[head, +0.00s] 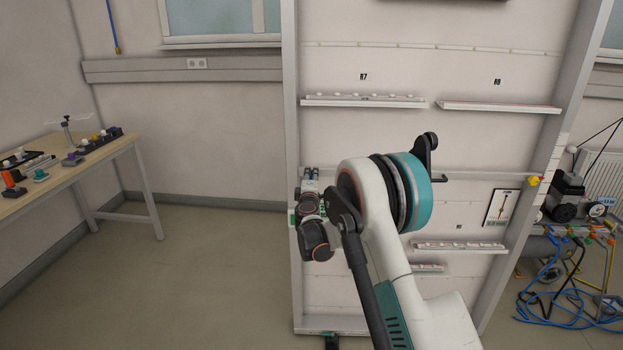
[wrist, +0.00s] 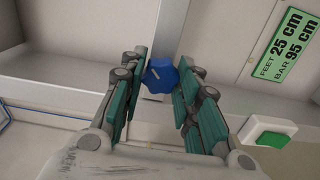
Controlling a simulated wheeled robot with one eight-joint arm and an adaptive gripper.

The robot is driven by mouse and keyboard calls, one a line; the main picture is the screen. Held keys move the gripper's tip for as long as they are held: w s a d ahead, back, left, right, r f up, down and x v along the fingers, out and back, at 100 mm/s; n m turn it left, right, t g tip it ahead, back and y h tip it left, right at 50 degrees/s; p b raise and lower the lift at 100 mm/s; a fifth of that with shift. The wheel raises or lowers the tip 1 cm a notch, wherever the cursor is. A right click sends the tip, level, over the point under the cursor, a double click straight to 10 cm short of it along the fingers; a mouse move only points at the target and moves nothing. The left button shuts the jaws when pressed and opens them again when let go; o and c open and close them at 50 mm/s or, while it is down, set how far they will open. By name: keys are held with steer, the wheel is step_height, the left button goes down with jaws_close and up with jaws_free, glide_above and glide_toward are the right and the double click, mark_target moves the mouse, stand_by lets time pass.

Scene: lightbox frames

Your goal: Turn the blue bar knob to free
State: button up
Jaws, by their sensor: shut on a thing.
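The blue bar knob (wrist: 160,76) has a lobed edge and a pale pointer line on its face. In the wrist view it sits at the top middle, on the grey frame post. My gripper (wrist: 162,79) has a green-padded finger on each side of the knob and is shut on it. The pointer line slants toward the upper left. In the head view my gripper (head: 308,212) is at the left post of the frame. The knob is hidden there behind my wrist and arm.
A green label (wrist: 282,45) reading "FEET 25 cm, BAR 95 cm" and a green-topped white block (wrist: 268,132) are right of my fingers. The white rack frame (head: 292,110) has several shelves. A workbench (head: 70,175) stands left. Blue hoses (head: 560,305) lie at right.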

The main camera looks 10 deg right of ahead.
steer(key=n, duration=0.4)
steer(key=shift+n, duration=2.5)
steer(key=o, duration=1.1)
steer(key=shift+c, duration=0.2)
steer(key=v, duration=1.2)
steer(key=shift+f, duration=0.1)
